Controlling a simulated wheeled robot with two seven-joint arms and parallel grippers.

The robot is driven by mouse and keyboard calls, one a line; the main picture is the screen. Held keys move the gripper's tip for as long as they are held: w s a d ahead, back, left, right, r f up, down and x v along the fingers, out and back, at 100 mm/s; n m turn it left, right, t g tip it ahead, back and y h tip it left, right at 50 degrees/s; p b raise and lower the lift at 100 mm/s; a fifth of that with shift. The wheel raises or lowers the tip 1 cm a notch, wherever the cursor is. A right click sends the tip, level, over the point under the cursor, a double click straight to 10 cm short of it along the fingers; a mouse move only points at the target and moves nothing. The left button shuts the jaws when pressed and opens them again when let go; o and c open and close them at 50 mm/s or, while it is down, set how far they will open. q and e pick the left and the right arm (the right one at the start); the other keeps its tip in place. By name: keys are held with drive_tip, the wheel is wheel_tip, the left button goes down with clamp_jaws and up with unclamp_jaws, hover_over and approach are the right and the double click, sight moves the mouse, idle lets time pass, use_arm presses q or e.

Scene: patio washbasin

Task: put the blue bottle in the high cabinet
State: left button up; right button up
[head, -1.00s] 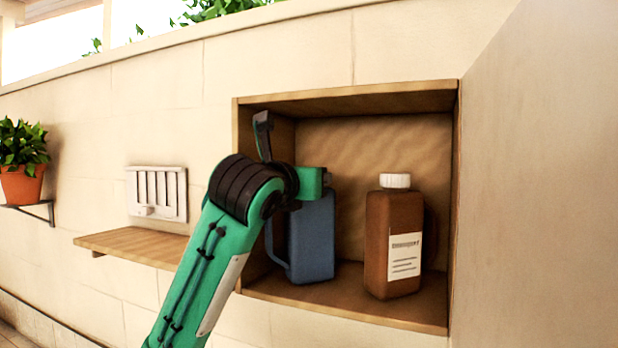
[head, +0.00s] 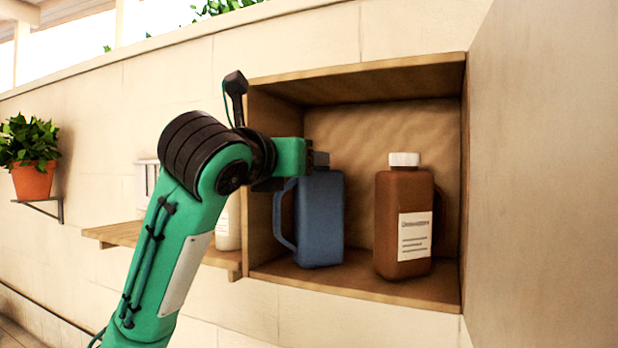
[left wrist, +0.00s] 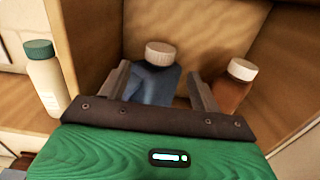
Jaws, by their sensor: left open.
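The blue bottle (head: 319,222) stands upright on the floor of the open wooden cabinet (head: 400,292), at its left side, with its handle facing left. Its cap is hidden by my left gripper in the head view. My left gripper (head: 318,160) is at the cabinet opening by the top of the blue bottle. In the left wrist view the gripper (left wrist: 160,85) is open, and the blue bottle (left wrist: 152,84) with its white cap shows between and beyond its fingers. I cannot tell whether they touch it. My right gripper is not in view.
A brown bottle (head: 402,225) with a white cap stands right of the blue one. The cabinet door (head: 540,180) stands open at right. A low shelf (head: 112,234) at left holds a cream bottle (left wrist: 47,85) with a green cap. A potted plant (head: 33,180) sits farther left.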

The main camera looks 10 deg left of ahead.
use_arm(q)
drive_tip(key=shift+s+a+b, duration=0.15)
drive_tip(key=shift+s+b, duration=0.15)
drive_tip(key=shift+s, duration=0.6)
drive_tip(key=shift+s+a+b, duration=0.15)
drive_tip(key=shift+s+b, duration=0.15)
drive_tip(key=shift+s, duration=0.55)
